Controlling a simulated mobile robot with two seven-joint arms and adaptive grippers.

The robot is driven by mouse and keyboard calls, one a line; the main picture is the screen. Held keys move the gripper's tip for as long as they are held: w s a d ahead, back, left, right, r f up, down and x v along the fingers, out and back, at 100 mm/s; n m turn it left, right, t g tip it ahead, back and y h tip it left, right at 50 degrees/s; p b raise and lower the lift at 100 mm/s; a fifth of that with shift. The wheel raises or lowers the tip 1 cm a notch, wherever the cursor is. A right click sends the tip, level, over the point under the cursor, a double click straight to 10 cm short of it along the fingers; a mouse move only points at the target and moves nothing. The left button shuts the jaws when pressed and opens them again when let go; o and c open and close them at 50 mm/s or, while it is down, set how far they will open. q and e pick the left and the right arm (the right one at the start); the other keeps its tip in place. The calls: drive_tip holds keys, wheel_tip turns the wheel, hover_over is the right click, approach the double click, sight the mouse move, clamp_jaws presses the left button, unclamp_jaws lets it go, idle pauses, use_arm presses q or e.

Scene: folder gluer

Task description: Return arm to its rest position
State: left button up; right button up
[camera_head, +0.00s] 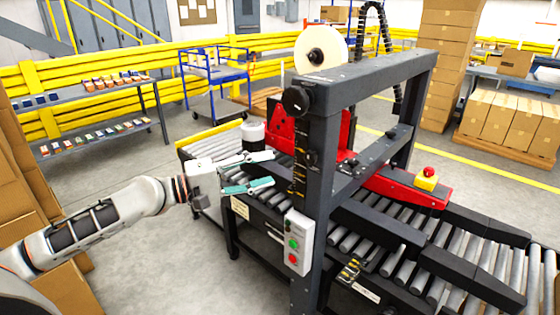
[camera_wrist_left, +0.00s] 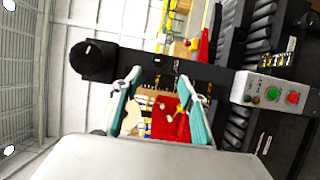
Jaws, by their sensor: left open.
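My left arm reaches in from the left in the head view, and its left gripper (camera_head: 250,172) is open and empty. The teal fingers stand apart in front of the folder gluer's (camera_head: 322,130) dark frame, over the near side of its roller bed. In the left wrist view, the open fingers of the left gripper (camera_wrist_left: 165,100) frame a red panel (camera_wrist_left: 168,118) of the machine, with nothing between them. Whether the fingers touch the machine cannot be told. My right gripper is not in view.
A control box (camera_head: 298,242) with green and red buttons is mounted on the near post. A black knob (camera_head: 296,101) sticks out above. A white cylinder (camera_head: 253,135) stands behind the gripper. Cardboard boxes (camera_head: 22,175) stack at the left. Grey floor (camera_head: 150,250) is clear between.

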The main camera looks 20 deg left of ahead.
use_arm(q)
drive_tip(key=s+d+f+m+y, duration=0.2)
drive_tip(key=s+d+f+m, duration=0.15)
drive_tip(key=f, duration=0.95)
drive_tip(key=s+d+f+m+y, duration=0.2)
drive_tip(key=s+f+m, duration=0.15)
drive_tip(key=f, duration=0.95)
drive_tip(key=s+d+f+m+g+y, duration=0.2)
drive_tip(key=s+f+m+y, duration=0.3)
drive_tip(key=s+f, duration=1.1)
drive_tip(key=shift+s+f+m, duration=0.2)
drive_tip(key=shift+f+m, duration=0.1)
drive_tip(key=shift+m, duration=0.6)
